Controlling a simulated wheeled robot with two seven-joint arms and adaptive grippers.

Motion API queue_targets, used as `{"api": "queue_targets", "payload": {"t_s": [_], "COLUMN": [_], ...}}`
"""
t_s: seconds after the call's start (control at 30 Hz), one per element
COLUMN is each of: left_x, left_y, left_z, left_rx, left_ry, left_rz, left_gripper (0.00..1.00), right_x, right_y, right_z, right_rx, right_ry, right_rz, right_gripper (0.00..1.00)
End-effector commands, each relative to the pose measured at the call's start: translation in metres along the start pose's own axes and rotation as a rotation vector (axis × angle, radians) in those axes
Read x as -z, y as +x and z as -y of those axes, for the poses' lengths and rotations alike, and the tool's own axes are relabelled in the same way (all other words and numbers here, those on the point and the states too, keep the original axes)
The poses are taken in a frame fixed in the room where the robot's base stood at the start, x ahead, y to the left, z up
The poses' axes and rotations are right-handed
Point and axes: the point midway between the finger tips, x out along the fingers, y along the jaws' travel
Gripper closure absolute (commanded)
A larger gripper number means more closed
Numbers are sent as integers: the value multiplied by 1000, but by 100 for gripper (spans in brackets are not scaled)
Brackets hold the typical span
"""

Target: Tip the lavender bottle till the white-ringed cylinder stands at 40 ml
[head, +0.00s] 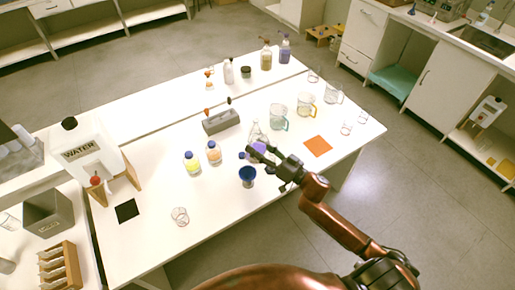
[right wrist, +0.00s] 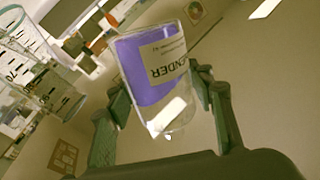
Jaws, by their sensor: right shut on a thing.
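The lavender bottle (right wrist: 150,80) is clear, with purple liquid and a pale label whose letters end in "ENDER" and appear upside down. My right gripper (right wrist: 165,105) is shut on it, with a finger on each side. In the head view the right gripper (head: 262,155) is over the middle of the table, and the bottle's purple (head: 259,147) shows beside the fingers. A clear graduated vessel (right wrist: 28,40) shows at the upper left of the wrist view. I cannot make out a white ring or a liquid level. My left gripper is not in view.
Yellow (head: 191,161) and orange (head: 213,152) bottles stand left, a grey rack (head: 221,122) behind, and glass jugs (head: 305,104) to the right.

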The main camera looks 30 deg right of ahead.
Motion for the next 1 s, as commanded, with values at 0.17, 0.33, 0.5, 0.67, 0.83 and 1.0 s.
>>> {"api": "queue_targets", "payload": {"t_s": [0.17, 0.33, 0.5, 0.67, 0.83, 1.0], "left_x": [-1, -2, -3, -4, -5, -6], "left_y": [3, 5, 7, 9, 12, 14], "left_z": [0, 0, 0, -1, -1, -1], "left_rx": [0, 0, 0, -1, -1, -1], "left_ry": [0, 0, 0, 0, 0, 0], "left_rz": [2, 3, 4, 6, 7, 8], "left_gripper": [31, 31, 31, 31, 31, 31], "right_x": [2, 3, 4, 6, 7, 9], "right_y": [0, 0, 0, 0, 0, 0], "right_z": [0, 0, -1, -1, -2, -2], "right_rx": [2, 2, 1, 1, 1, 1], "right_ry": [22, 43, 64, 85, 106, 128], "right_rz": [-8, -14, -19, -25, -31, -37], "right_gripper": [88, 88, 88, 88, 88, 88]}}
